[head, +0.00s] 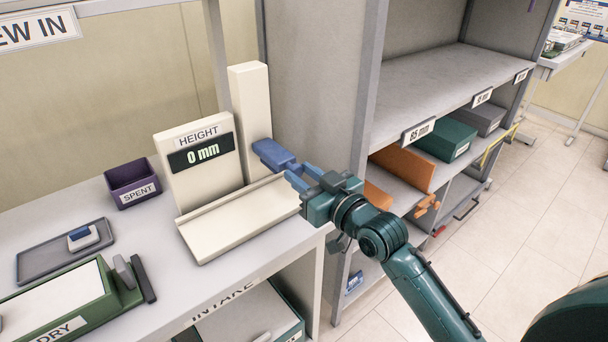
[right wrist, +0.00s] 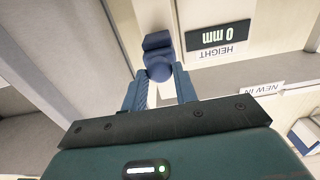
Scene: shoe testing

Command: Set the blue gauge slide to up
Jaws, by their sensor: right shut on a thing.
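The blue gauge slide (head: 274,154) sits on the cream upright post (head: 250,105) of the height gauge, low on it and just above the cream base tray (head: 238,218). The gauge's display (head: 201,152) reads 0 mm. My right gripper (head: 298,174) comes in from the right and is shut on the slide's outer end. In the right wrist view the slide's rounded knob (right wrist: 159,68) lies between the two fingertips (right wrist: 160,84). My left gripper is not in view.
A purple SPENT bin (head: 132,184) stands left of the gauge. A dark tray (head: 65,252) and a green DRY box (head: 70,302) lie at the front left. A grey shelf unit (head: 362,100) with labelled shelves stands close on the right. Above the slide the post is clear.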

